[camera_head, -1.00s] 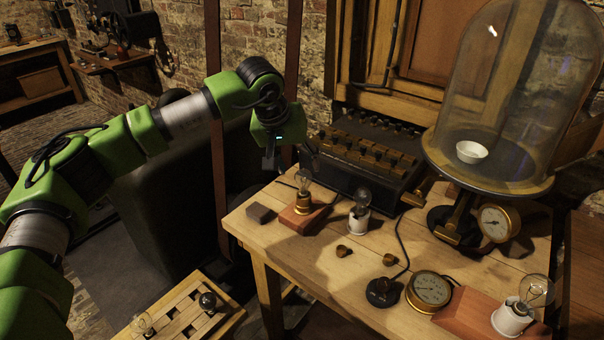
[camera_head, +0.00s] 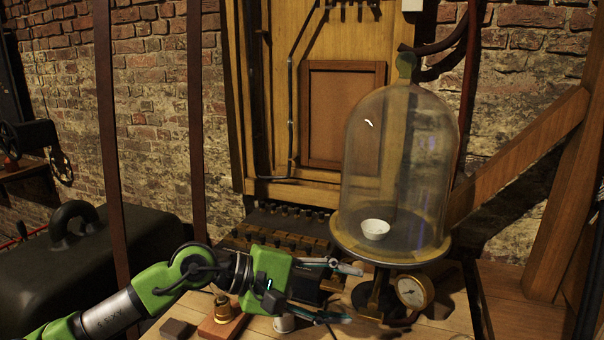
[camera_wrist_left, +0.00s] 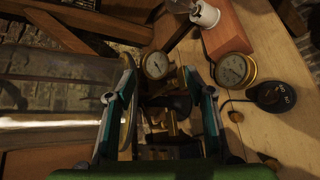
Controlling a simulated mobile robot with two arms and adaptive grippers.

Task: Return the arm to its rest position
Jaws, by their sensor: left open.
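My left arm comes in from the lower left in the head view. Its green left gripper (camera_head: 345,292) is over the workbench, pointing right, with its two fingers spread and nothing between them. The wrist view also shows the open left gripper (camera_wrist_left: 157,85), with a finger on each side. The glass bell jar (camera_head: 400,150) stands on its round plate just behind and right of the fingertips. A small white cup (camera_head: 375,229) is inside it. The fingertips look close to the jar's stand, but I cannot tell the gap. My right gripper is not in view.
A pressure gauge (camera_head: 413,291) is on the stand, right of the fingers. Black-and-wood apparatus (camera_head: 270,240) sits behind the arm. A brass-based lamp (camera_head: 222,307) is below it. A second gauge (camera_wrist_left: 235,70) and a black round base (camera_wrist_left: 271,96) lie on the bench (camera_wrist_left: 290,130).

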